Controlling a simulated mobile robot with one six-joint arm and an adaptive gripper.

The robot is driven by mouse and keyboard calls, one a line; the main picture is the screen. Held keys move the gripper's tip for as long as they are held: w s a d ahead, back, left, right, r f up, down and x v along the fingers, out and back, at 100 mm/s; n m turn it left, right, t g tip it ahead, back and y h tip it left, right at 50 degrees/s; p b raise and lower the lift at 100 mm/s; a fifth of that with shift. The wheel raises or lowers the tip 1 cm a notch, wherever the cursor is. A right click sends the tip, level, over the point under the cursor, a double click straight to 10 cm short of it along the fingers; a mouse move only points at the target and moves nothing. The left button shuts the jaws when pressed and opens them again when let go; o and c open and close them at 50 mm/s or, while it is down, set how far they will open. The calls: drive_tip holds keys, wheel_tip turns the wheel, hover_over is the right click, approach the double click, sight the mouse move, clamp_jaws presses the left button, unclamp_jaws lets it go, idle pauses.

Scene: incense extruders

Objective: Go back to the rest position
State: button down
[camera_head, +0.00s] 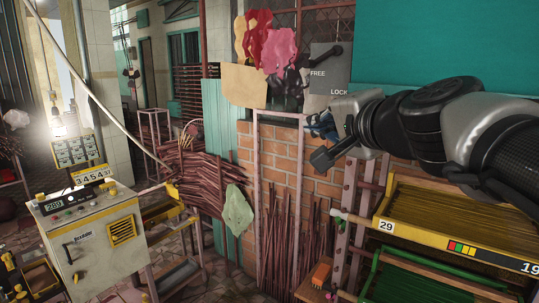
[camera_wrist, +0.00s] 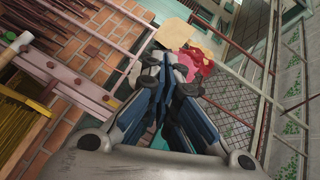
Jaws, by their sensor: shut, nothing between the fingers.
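My gripper (camera_head: 318,122) is at the end of my arm, which reaches in from the right side of the head view. It is raised in front of the brick wall, just below the grey FREE/LOCK panel (camera_head: 325,80) as seen there. In the wrist view my gripper (camera_wrist: 168,72) shows its blue and black fingers drawn together, with nothing held between them. Coloured sheets hang beyond the fingertips in that view.
A yellow-edged tray (camera_head: 440,245) marked 29 is on a rack below my arm. A control cabinet (camera_head: 90,245) stands at the lower left. Bundled dark red sticks (camera_head: 200,175) lie by the brick wall (camera_head: 283,150). Pink and red sheets (camera_head: 270,45) hang above.

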drive_tip(key=s+a+f+n+g, duration=0.1)
drive_tip(key=s+f+n+g, duration=0.2)
drive_tip(key=s+f, duration=0.4)
drive_tip(key=s+a+f+n+g, duration=0.1)
drive_tip(key=s+f+n+g, duration=0.15)
drive_tip(key=s+f, duration=0.55)
drive_tip(key=s+d+f+n+g+h, duration=0.2)
drive_tip(key=s+d+f, duration=0.1)
drive_tip(key=s+f, duration=0.4)
drive_tip(key=s+d+f+n+g+h, duration=0.2)
drive_tip(key=s+f, duration=0.5)
drive_tip(key=f, duration=0.5)
drive_tip(key=shift+d+n+g+h+b, duration=0.3)
drive_tip(key=shift+d+n+g, duration=0.25)
drive_tip(key=shift+d+n, duration=0.3)
